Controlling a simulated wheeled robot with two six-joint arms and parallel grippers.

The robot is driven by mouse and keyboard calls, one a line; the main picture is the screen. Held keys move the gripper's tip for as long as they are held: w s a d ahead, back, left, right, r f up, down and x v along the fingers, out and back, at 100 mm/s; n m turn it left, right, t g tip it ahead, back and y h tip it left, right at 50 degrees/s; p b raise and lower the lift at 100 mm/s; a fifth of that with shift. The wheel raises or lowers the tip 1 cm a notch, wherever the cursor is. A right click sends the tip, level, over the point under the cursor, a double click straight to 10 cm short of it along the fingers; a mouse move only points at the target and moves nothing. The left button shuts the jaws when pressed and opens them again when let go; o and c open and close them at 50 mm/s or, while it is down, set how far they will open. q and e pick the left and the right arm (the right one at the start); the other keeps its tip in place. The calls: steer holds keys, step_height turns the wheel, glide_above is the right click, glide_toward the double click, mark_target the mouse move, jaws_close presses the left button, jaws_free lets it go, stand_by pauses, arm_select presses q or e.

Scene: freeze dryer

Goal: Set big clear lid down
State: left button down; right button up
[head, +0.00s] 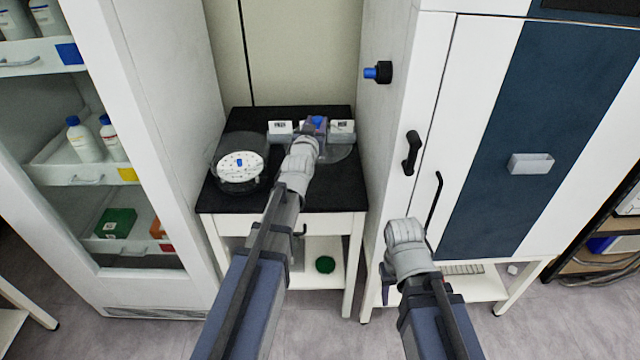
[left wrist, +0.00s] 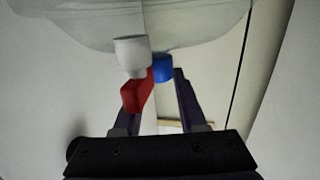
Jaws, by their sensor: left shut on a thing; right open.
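The big clear lid (head: 340,152) is a see-through disc, held over the right part of the black tabletop. It spans the top of the left wrist view (left wrist: 90,22), with its blue knob (left wrist: 162,68) between the fingertips. My left gripper (head: 316,124) is shut on that blue knob. A white part (left wrist: 131,52) and a red part (left wrist: 135,94) show beside the knob. I cannot tell whether the lid touches the table. My right gripper (head: 388,288) is open and low in front of the white cabinet, mostly hidden by its own wrist.
A clear round vessel (head: 239,168) with a white dial-like disc stands on the left of the black-topped table (head: 325,195). Two small white label blocks (head: 280,128) flank my left gripper. A glass-fronted cabinet stands left and the tall freeze dryer (head: 420,60) right, leaving little side room.

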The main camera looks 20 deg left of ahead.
arm_select(q)
steer(key=shift+w+f+b, duration=0.2)
steer(key=shift+f+b, duration=0.85)
steer(key=shift+f, duration=0.45)
step_height(320, 180, down, 10)
steer(key=b, duration=1)
steer(key=shift+f, duration=0.15)
steer(key=shift+c, duration=2.3)
jaws_free()
